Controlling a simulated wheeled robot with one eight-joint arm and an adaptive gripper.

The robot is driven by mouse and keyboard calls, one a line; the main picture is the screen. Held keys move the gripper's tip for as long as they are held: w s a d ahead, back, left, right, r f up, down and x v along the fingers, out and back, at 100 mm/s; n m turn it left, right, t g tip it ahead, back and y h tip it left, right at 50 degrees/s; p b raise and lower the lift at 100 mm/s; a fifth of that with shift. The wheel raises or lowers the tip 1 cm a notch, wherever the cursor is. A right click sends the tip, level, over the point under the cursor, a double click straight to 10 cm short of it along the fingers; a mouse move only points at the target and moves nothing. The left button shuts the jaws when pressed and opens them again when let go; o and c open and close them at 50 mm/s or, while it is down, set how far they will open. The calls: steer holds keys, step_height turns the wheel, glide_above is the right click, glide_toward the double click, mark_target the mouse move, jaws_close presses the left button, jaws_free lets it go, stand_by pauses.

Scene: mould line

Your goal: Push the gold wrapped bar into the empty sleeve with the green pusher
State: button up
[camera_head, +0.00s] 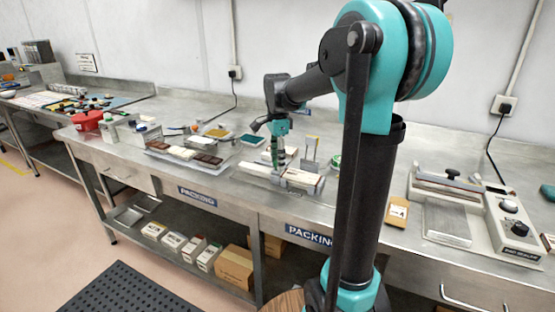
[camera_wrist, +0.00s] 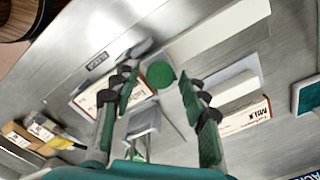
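My gripper (camera_head: 279,150) is low over the packing table, among white cartons. In the wrist view its two green-padded fingers (camera_wrist: 157,88) stand wide apart with nothing clamped between them. A round green piece (camera_wrist: 160,75) shows beyond the fingertips; it may be the pusher, and a green round thing also shows in the head view (camera_head: 335,161). A white carton with red print (camera_wrist: 247,117) lies right of the fingers, and another red-marked carton (camera_wrist: 87,101) is partly behind the left finger. I cannot tell which is the empty sleeve. I cannot make out the gold wrapped bar.
A long white block (camera_wrist: 222,28) lies near the fingers. Dark and pale bars sit on a tray (camera_head: 160,153) to the left. A red tub (camera_head: 87,121) is farther left. A sealing machine (camera_head: 513,222) and a card (camera_head: 397,211) stand right. Some bare steel shows between.

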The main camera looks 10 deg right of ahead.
jaws_close()
steer(key=w+a, duration=0.3)
steer(key=a, duration=0.1)
steer(key=w+a, duration=0.3)
steer(key=a, duration=0.1)
steer(key=w+a, duration=0.3)
steer(key=a, duration=0.1)
steer(key=shift+a, duration=0.1)
steer(key=shift+o, duration=1.3)
jaws_free()
steer(key=shift+a, duration=0.1)
steer(key=shift+r, duration=0.15)
